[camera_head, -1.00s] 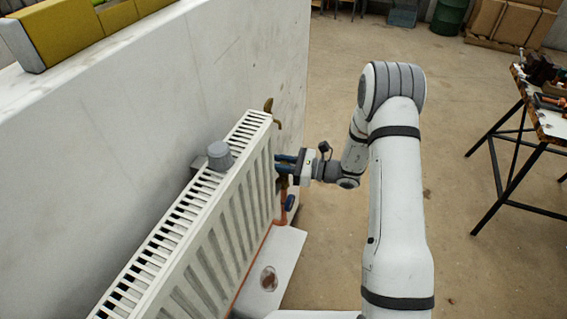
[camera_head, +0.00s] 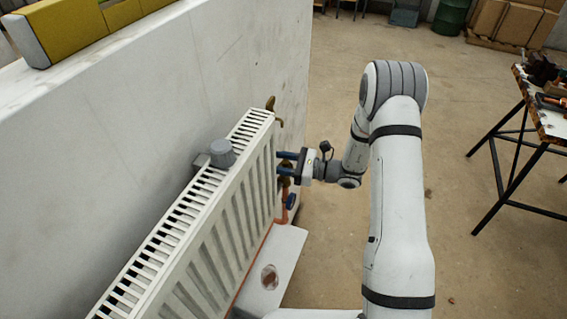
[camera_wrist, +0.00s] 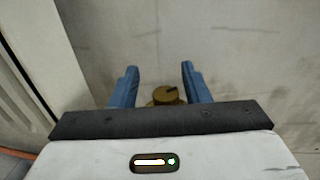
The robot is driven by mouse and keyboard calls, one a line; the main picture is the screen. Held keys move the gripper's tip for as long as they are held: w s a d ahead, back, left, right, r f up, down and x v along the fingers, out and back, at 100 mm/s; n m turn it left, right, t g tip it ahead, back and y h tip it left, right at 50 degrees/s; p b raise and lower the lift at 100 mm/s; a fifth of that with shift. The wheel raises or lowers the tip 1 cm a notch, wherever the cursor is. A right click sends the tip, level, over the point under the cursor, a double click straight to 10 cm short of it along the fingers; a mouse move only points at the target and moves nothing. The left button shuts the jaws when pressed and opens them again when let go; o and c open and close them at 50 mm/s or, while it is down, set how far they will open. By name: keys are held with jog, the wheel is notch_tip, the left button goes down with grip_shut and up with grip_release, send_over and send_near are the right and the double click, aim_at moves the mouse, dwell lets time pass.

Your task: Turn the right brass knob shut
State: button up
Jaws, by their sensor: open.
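The brass knob (camera_wrist: 166,95) shows in the wrist view between the two blue fingers of my gripper (camera_wrist: 159,68), with a dark mark on its top. Its near part is hidden by the gripper body. My gripper is open, with a gap on both sides of the knob. In the head view my gripper (camera_head: 281,163) is at the right end of the white radiator (camera_head: 222,235), and a bit of brass (camera_head: 285,180) shows close to its fingers.
A grey cap (camera_head: 220,153) stands at the radiator's top, by the wall (camera_head: 150,130). A brass fitting (camera_head: 271,104) shows at its far corner. A blue handle (camera_head: 291,201) is just below my gripper. A workbench (camera_head: 548,122) stands right, with clear floor between.

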aim_at(288, 164)
jog(key=shift+d, duration=0.1)
jog(key=d, duration=0.2)
jog(key=d+b, duration=0.1)
jog(key=d, duration=0.1)
jog(key=s+d, duration=0.1)
jog(key=d, duration=0.1)
jog(key=shift+s+d, duration=0.25)
jog(key=shift+d, duration=0.45)
